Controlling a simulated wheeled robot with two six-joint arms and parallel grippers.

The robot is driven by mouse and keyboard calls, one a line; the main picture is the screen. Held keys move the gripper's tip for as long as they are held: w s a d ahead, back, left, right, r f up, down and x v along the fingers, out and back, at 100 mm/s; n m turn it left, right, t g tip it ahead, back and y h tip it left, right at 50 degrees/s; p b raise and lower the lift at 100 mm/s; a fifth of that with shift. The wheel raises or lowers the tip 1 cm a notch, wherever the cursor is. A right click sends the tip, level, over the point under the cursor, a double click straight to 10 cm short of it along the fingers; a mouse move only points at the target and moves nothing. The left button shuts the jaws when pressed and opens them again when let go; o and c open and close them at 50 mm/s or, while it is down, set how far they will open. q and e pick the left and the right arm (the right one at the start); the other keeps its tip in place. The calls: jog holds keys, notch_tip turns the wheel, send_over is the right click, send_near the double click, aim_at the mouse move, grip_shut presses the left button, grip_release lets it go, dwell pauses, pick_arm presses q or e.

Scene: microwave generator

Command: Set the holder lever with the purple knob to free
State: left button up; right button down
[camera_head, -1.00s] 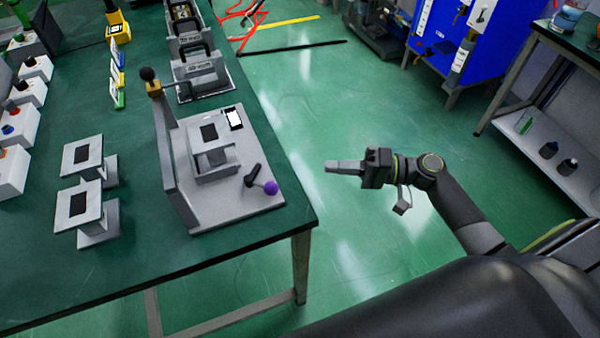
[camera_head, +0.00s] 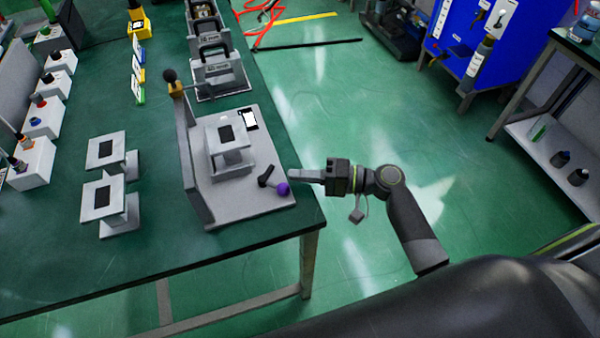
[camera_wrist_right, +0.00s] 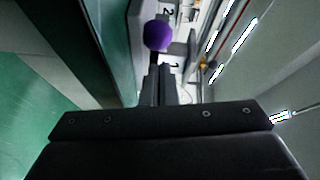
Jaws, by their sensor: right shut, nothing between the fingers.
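The holder (camera_head: 215,212) is a grey fixture with a flat base and an upright plate, near the table's right edge. Its lever (camera_head: 266,176) is a short black bar at the base's front right corner, and the purple knob (camera_head: 282,189) is at its near end. My right gripper (camera_head: 291,174) is shut and empty, just right of the knob and pointing left. In the right wrist view the purple knob (camera_wrist_right: 158,35) is just beyond the closed fingertips (camera_wrist_right: 160,70). Printed marks "2" and "1" show beside it. I cannot tell whether the fingers touch the knob. My left gripper is not in view.
Two grey stands (camera_head: 105,151) are left of the holder on the green table (camera_head: 150,250). White button boxes (camera_head: 45,115) line the far left. Grey units with black handles (camera_head: 212,68) stand behind the holder. Open floor (camera_head: 400,130) lies right of the table.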

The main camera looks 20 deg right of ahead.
jog(key=shift+s+a+f, duration=0.1)
jog(key=shift+s+a, duration=0.15)
jog(key=shift+s, duration=0.1)
jog(key=shift+s+a+m+t+h+p, duration=0.15)
jog(key=shift+s+m+t+h+p, duration=0.25)
jog(key=shift+t, duration=0.4)
jog(key=shift+s+a+f+b, duration=0.1)
jog(key=shift+s+b, duration=0.15)
jog(key=shift+b, duration=0.05)
jog(key=shift+s+a, duration=0.1)
jog(key=shift+s, duration=0.05)
